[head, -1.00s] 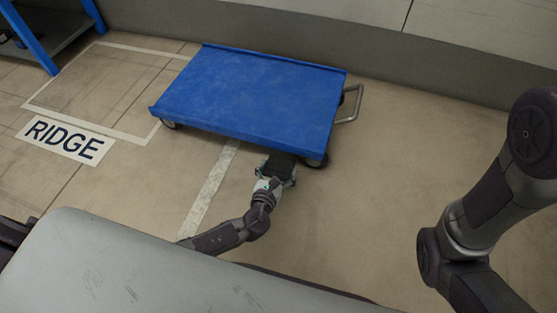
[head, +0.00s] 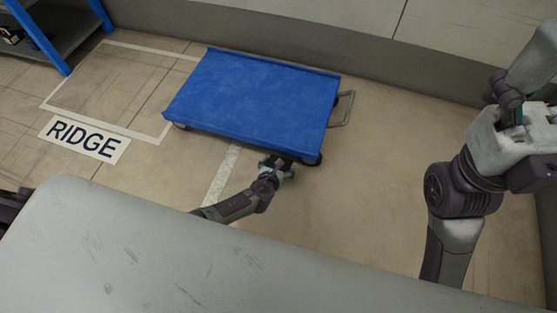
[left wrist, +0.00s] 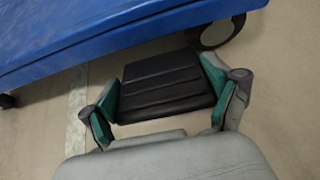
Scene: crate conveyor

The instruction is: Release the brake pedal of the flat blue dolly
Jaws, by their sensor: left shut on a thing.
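The flat blue dolly (head: 255,95) stands on the floor in the head view, its grey push handle (head: 343,108) at its right end. Its edge also crosses the top of the left wrist view (left wrist: 100,35). The brake pedal (left wrist: 168,84) is a black ribbed plate beside a dolly wheel (left wrist: 217,32). My left gripper (left wrist: 163,100) is shut on the pedal, one teal-padded finger at each side. In the head view my left gripper (head: 277,168) is at the dolly's near edge, hiding most of the pedal. What seems to be my right gripper (head: 513,112) is raised at the right; its fingers are unclear.
A floor sign reading RIDGE (head: 85,139) lies by a white-outlined floor bay (head: 60,116) left of the dolly. A blue-framed shelf (head: 55,45) stands at the top left. A grey wall (head: 300,20) runs behind the dolly. Floor right of the dolly is clear.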

